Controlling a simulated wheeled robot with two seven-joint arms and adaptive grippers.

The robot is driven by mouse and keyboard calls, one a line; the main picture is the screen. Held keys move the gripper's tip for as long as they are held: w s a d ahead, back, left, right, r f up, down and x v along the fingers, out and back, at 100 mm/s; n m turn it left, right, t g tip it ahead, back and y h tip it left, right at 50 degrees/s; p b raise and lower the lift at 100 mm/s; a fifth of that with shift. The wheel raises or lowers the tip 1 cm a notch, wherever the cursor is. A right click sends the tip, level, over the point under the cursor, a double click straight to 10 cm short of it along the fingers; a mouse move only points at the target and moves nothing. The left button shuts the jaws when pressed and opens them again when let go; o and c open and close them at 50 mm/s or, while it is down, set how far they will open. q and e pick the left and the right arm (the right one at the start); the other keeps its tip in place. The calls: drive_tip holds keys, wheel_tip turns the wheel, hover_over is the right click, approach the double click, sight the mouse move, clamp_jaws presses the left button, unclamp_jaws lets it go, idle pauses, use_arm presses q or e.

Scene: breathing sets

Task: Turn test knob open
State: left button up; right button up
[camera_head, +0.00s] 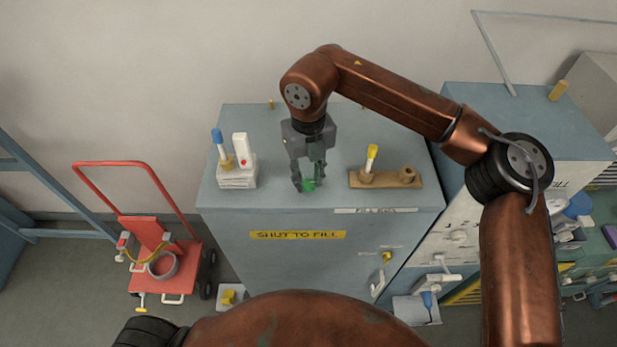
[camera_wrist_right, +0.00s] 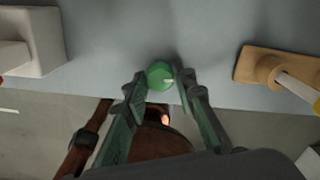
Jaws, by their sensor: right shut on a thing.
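A small round green knob (camera_head: 309,185) is at the front edge of the blue-grey cabinet top (camera_head: 290,125). My right gripper (camera_head: 308,184) points down at it, shut on the knob with a finger on each side. In the right wrist view the green knob (camera_wrist_right: 160,75) shows between the fingertips, with a small pale mark on its top. Whether this is the test knob cannot be read from any label. My left gripper is not in view.
On the cabinet, a white block (camera_head: 238,178) with a blue-capped piece stands left, and a tan base (camera_head: 388,180) with a yellow-capped piece stands right. A "SHUT TO FILL" label (camera_head: 298,235) is on the front. A red cart (camera_head: 165,260) stands left on the floor.

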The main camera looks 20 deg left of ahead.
drive_tip(key=n, duration=0.4)
drive_tip(key=shift+r+n, duration=0.15)
drive_tip(key=shift+n, duration=0.15)
drive_tip(key=n, duration=0.3)
drive_tip(key=shift+n, duration=0.4)
drive_tip(key=n, duration=0.4)
drive_tip(key=shift+p, duration=0.3)
drive_tip(key=n, duration=0.8)
drive_tip(key=shift+n+p, duration=0.3)
drive_tip(key=shift+p, duration=0.05)
drive_tip(key=n, duration=0.3)
drive_tip(key=shift+n, duration=0.4)
drive_tip(key=n, duration=0.4)
drive_tip(key=shift+p, duration=0.35)
drive_tip(key=shift+n, duration=1.8)
